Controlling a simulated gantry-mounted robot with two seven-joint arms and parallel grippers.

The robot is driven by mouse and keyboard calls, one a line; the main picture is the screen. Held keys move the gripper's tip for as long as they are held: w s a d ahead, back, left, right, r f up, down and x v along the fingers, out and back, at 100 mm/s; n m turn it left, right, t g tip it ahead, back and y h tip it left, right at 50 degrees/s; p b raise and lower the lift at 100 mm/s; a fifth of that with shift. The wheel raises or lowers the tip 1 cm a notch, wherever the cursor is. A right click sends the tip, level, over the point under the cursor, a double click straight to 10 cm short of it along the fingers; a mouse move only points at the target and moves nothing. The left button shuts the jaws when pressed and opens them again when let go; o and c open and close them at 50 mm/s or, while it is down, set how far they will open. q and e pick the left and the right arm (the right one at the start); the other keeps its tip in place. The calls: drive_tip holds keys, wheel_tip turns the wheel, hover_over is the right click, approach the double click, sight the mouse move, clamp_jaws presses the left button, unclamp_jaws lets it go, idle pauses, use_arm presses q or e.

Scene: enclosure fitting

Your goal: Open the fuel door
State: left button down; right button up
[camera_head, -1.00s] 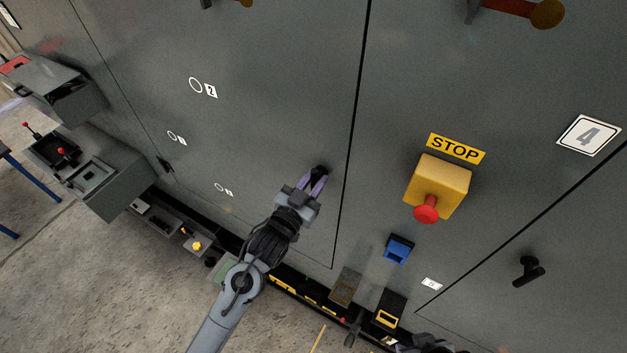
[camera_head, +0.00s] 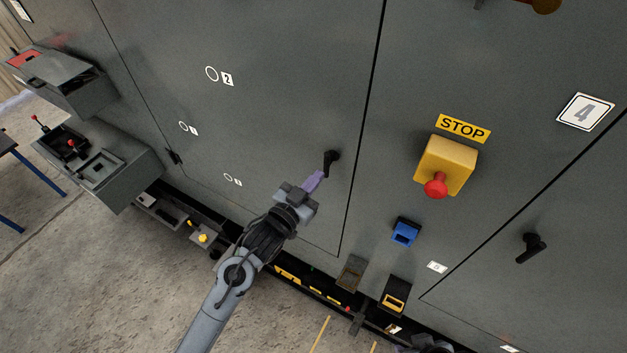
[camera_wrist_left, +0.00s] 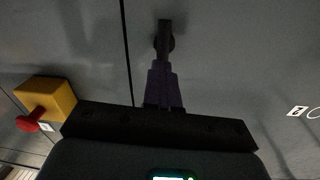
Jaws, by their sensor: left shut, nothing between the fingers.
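The large grey door (camera_head: 270,110) in the left half of the head view looks flush with the wall along its right seam. A black handle (camera_head: 331,160) sits near that door's right edge; it also shows in the left wrist view (camera_wrist_left: 164,38). My left gripper (camera_head: 316,181) is at the handle's lower left in the head view, its purple fingers together with nothing held. In the left wrist view the fingertips (camera_wrist_left: 162,72) reach the handle's lower end; whether they touch cannot be told.
A yellow box with a red stop button (camera_head: 437,187) and a blue holder (camera_head: 405,232) are right of the seam. Another black handle (camera_head: 531,247) is at far right. Grey boxes (camera_head: 98,165) stick out at left. A low ledge with small parts runs below the door.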

use_arm(q)
drive_tip(key=shift+a+f, duration=0.1)
drive_tip(key=shift+f, duration=0.1)
drive_tip(key=shift+s+a+f, duration=0.1)
drive_tip(key=shift+s, duration=0.05)
use_arm(e)
drive_tip(key=shift+w+r, duration=0.25)
drive_tip(key=shift+w, duration=0.05)
drive_tip(key=shift+s+f, duration=0.15)
drive_tip(key=shift+s, duration=0.05)
use_arm(q)
drive_tip(key=shift+c, duration=1.3)
unclamp_jaws()
use_arm(e)
drive_tip(key=shift+w+a, duration=0.1)
